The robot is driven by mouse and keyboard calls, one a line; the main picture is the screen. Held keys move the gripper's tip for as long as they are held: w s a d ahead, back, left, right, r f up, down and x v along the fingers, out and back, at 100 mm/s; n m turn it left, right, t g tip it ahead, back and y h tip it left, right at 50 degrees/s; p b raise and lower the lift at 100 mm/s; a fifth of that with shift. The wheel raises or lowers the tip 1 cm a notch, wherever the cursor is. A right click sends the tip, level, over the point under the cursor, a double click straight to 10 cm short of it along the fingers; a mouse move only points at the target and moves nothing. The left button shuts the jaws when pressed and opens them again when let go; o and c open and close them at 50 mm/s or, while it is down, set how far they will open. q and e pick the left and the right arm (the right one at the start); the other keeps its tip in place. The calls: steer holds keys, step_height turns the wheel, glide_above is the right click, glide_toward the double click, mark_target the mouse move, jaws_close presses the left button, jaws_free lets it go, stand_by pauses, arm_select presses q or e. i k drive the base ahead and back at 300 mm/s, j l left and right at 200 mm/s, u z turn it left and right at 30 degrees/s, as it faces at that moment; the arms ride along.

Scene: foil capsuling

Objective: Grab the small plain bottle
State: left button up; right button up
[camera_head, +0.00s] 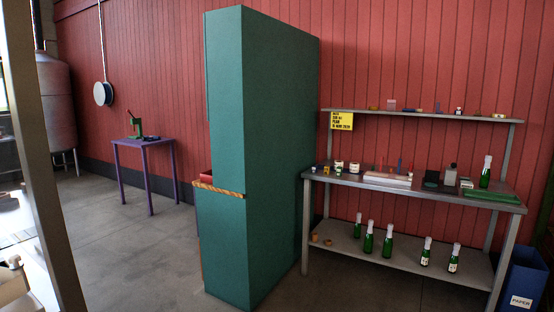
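Several green bottles with white tops stand upright on the workbench's lower shelf. Three show no clear label: one at the back left (358,226), one in front of it (368,239), and one to their right (387,241). Two further right, a bottle (426,252) and another at the end (454,259), carry pale labels. One more green bottle (485,174) stands on the bench top at the right and looks plain. At this distance I cannot tell which one is the small plain bottle. Neither of my grippers is in view.
A tall green cabinet (275,150) stands left of the grey workbench (335,182). A blue paper bin (526,280) stands at the bench's right end. A purple table (146,143) with a green press (135,127) is at the left. Floor before the bench looks clear.

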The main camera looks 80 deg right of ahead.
mark_target(485, 177)
steer(key=z, duration=3.95)
steer(key=i+z, duration=0.1)
steer(key=i, duration=2.05)
